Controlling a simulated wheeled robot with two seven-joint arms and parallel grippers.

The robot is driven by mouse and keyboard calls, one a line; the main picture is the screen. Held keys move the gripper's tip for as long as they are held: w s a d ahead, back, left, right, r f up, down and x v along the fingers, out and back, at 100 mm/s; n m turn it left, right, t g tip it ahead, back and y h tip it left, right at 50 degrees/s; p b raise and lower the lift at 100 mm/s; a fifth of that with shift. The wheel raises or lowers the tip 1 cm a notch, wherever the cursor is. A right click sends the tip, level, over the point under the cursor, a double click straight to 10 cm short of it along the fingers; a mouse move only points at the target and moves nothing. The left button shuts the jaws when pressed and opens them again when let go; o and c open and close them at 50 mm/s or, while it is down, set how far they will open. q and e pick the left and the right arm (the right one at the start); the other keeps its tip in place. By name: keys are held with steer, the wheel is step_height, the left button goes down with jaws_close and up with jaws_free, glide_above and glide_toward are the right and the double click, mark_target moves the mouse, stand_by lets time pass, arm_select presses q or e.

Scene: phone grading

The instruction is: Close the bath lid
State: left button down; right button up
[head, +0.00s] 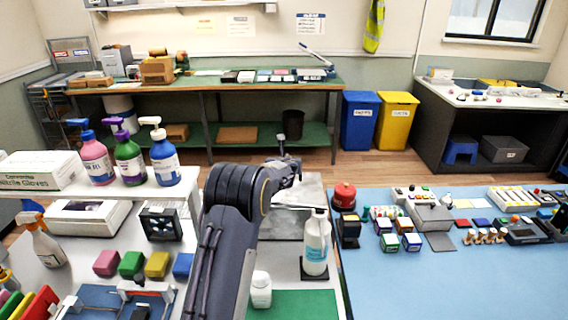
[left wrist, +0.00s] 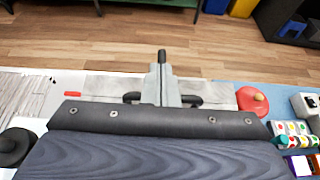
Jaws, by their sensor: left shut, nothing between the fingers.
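A grey metal box-like thing that looks like the bath (head: 286,226) stands behind my left arm, near the middle of the head view. A pale grey panel that looks like its lid (head: 312,190) shows at its back; whether it is raised or flat I cannot tell. My left gripper (head: 291,168) reaches over this spot, and my arm hides part of the bath. In the left wrist view the left gripper (left wrist: 162,62) is shut and empty, above a grey metal surface; contact with it is unclear. My right gripper is in neither view.
A white jug (head: 316,248) stands right of my arm, and a white bottle (head: 261,290) nearer.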

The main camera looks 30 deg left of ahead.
arm_select(q)
steer(key=shift+w+a+f, duration=0.25)
steer(key=shift+w+f, duration=0.1)
steer(key=shift+f, duration=0.2)
steer(key=shift+w+a+f, duration=0.2)
steer(key=shift+w+f, duration=0.15)
steer(key=shift+f, duration=0.2)
